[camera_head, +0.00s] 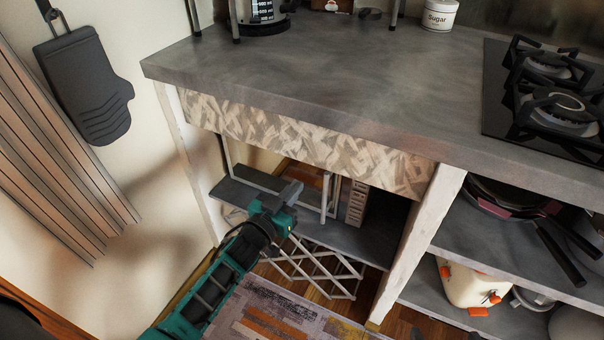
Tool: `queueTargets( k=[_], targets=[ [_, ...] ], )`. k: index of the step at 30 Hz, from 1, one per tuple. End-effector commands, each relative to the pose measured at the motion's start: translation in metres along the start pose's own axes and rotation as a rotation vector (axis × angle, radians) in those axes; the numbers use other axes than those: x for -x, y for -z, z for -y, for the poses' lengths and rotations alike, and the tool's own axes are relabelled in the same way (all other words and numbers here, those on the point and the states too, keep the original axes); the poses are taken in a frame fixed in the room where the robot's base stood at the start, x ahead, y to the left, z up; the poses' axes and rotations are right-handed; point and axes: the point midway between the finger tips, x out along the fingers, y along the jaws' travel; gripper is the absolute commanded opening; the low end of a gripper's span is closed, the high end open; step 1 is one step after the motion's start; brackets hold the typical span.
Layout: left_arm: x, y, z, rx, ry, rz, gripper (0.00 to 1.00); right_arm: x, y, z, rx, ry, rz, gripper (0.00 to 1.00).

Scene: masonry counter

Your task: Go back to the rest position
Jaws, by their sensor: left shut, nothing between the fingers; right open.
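My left arm reaches in from the bottom left in teal and black. My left gripper (290,192) is shut and empty, in front of the open shelf space below the counter. It is lower than the counter's front edge and seems apart from the shelf, though the exact gap is hard to tell. My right gripper does not show in the head view.
The grey counter (300,75) has a black gas hob (500,100) at right and a sugar jar (439,14) at the back. Pans (500,205) and a cream pot (470,287) stand on right shelves. A dark oven mitt (88,85) hangs left. A patterned rug (285,318) covers the floor.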

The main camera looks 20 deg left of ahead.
Motion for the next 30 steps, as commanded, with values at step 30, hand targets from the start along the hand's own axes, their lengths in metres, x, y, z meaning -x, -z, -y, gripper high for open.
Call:
queueTargets(
  k=[30],
  targets=[
    [0.159, 0.049, -0.046, -0.038, 0.031, 0.432, 0.0, 0.052, 0.053, -0.016, 0.005, -0.054, 0.005, 1.0]
  ],
)
